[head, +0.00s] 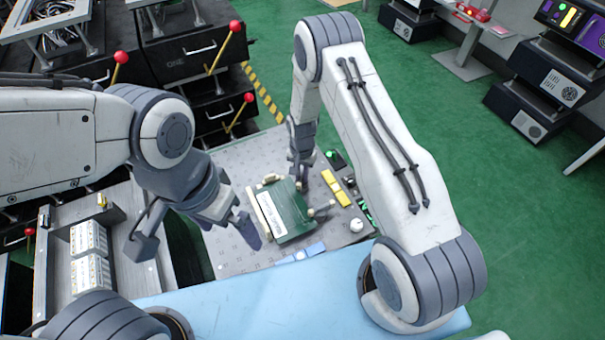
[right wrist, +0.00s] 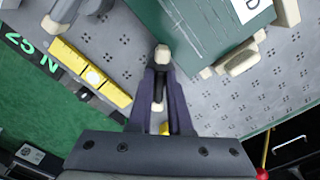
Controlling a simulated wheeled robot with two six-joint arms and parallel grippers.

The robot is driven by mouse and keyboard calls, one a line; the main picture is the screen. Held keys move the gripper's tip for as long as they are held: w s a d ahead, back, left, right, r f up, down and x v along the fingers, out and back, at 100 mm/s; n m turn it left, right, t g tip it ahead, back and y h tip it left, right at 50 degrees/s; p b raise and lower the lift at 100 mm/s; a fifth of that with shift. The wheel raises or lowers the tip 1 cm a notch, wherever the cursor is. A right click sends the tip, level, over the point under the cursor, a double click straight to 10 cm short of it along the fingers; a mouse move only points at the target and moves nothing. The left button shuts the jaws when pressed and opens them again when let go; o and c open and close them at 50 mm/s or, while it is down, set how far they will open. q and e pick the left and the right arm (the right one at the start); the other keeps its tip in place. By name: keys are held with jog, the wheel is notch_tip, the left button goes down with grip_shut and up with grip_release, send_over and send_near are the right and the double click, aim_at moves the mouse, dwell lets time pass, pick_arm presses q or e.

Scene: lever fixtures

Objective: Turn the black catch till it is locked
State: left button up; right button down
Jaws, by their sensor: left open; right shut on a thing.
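A green box (head: 284,212) with a white label lies on the grey perforated plate (head: 233,262); it also shows at the top of the right wrist view (right wrist: 200,25). My right gripper (head: 303,182) points down at the box's far right corner. In the right wrist view its dark fingers (right wrist: 160,85) are shut on a small black piece with a beige tip, which I take for the black catch (right wrist: 158,90). The fingers hide much of it, and I cannot tell its angle. My left gripper (head: 232,228) is open and empty, left of the box.
Yellow blocks (head: 336,188) and a white knob (head: 356,225) sit along the plate's right side. A light blue surface (head: 300,295) lies in front. Black cabinets with red-knobbed levers (head: 121,57) stand at the back left.

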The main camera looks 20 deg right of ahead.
aim_at(302, 177)
jog(key=m, duration=0.4)
jog(key=shift+m, duration=0.3)
jog(key=shift+w+m+p, duration=0.1)
jog(key=shift+m+p, duration=0.2)
jog(key=shift+m, duration=1.7)
jog(key=c, duration=0.8)
grip_release()
jog(key=shift+c, duration=0.2)
notch_tip(302, 177, up, 11)
jog(key=p, duration=0.1)
jog(key=shift+f, duration=0.2)
